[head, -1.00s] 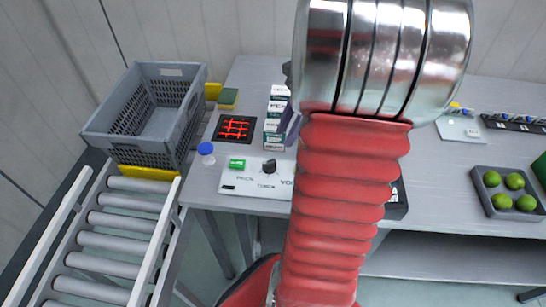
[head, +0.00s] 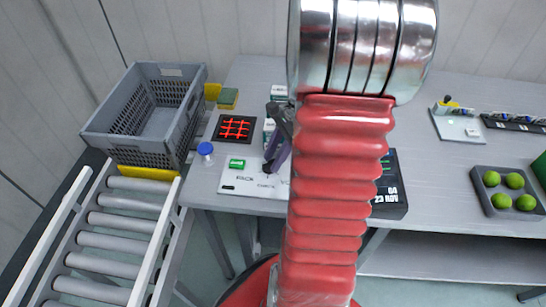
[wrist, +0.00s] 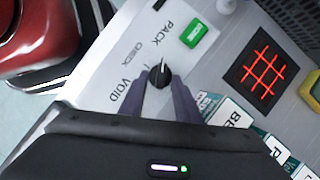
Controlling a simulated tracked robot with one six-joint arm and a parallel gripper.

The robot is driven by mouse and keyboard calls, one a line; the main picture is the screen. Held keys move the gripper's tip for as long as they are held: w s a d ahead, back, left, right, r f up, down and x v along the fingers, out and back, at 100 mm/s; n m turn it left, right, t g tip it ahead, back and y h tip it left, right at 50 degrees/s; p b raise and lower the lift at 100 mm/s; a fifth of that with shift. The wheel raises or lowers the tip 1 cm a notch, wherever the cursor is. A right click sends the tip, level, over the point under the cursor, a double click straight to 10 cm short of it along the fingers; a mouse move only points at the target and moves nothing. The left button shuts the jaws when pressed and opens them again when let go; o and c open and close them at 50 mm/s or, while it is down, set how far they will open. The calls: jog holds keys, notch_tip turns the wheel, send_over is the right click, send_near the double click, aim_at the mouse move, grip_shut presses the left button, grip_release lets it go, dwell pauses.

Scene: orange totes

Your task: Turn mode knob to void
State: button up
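The black mode knob (wrist: 158,76) sits on a white panel (head: 240,189) with PACK, CHECK and VOID labels. In the wrist view its pale pointer line is turned up toward the PACK side, away from VOID (wrist: 126,89). My gripper (wrist: 160,78) is open, with its two dark purple fingertips on either side of the knob and small gaps beside it. In the head view my gripper (head: 271,160) is over the panel and hides the knob. A green button (wrist: 193,34) sits beside the PACK label.
Small labelled boxes (wrist: 232,115) stand close beside my fingers. A red-lit grid (head: 234,128), a blue-capped bottle (head: 205,150) and a dark date display (head: 388,190) are nearby. A grey crate (head: 150,154) stands left, and a tray of limes (head: 490,208) right.

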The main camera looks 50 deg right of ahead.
jog(key=shift+c, duration=0.5)
grip_shut()
jog(key=shift+a, duration=0.2)
jog(key=shift+d, duration=0.1)
